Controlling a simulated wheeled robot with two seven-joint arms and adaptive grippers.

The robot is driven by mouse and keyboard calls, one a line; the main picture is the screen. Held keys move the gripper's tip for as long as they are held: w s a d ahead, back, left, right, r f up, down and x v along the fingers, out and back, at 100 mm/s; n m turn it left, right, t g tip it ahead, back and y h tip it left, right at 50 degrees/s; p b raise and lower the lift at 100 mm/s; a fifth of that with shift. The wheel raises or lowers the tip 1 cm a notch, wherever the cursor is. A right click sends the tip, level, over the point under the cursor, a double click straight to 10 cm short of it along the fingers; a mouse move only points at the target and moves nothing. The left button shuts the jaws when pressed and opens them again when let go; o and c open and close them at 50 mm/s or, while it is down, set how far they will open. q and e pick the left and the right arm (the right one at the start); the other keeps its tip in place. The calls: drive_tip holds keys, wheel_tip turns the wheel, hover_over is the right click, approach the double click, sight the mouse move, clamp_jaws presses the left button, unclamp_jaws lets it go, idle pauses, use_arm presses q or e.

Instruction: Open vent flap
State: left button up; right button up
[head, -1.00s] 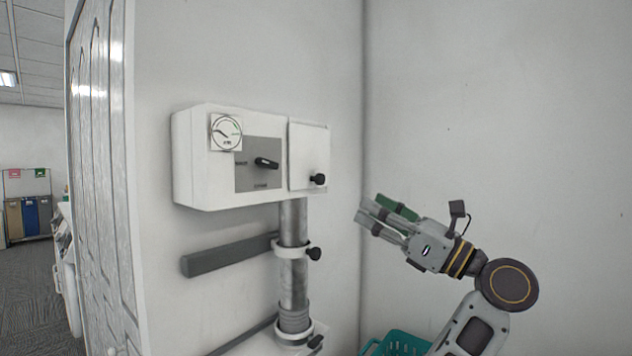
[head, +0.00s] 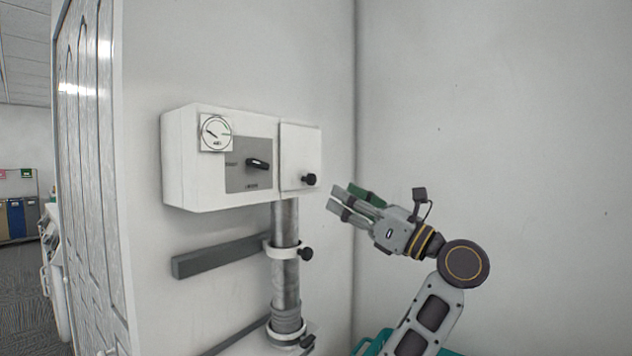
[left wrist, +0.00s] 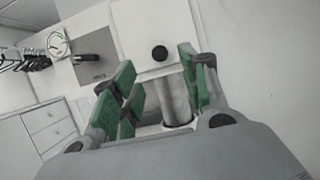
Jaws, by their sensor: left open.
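The vent flap (head: 299,153) is a white square panel at the right end of a white wall box (head: 183,150). It lies flat against the box front and looks closed. A black round knob (head: 309,180) sits at its lower right corner. My left gripper (head: 345,204), with green finger pads, is open and empty. It is to the right of the knob and slightly lower, apart from it. In the left wrist view, the flap (left wrist: 150,22) and the knob (left wrist: 159,53) show beyond the open fingers (left wrist: 157,66). My right gripper is not in view.
The box also carries a round gauge (head: 215,133) and a black rotary handle (head: 258,164). Below it a metal pipe (head: 285,225) has a clamp with a black knob (head: 305,254). A teal basket (head: 372,345) is under my arm. Bare wall lies to the right.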

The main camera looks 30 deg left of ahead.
sight(314, 180)
use_arm(q)
drive_tip(key=shift+x, duration=4.5)
drive_tip(key=shift+c, duration=0.4)
clamp_jaws()
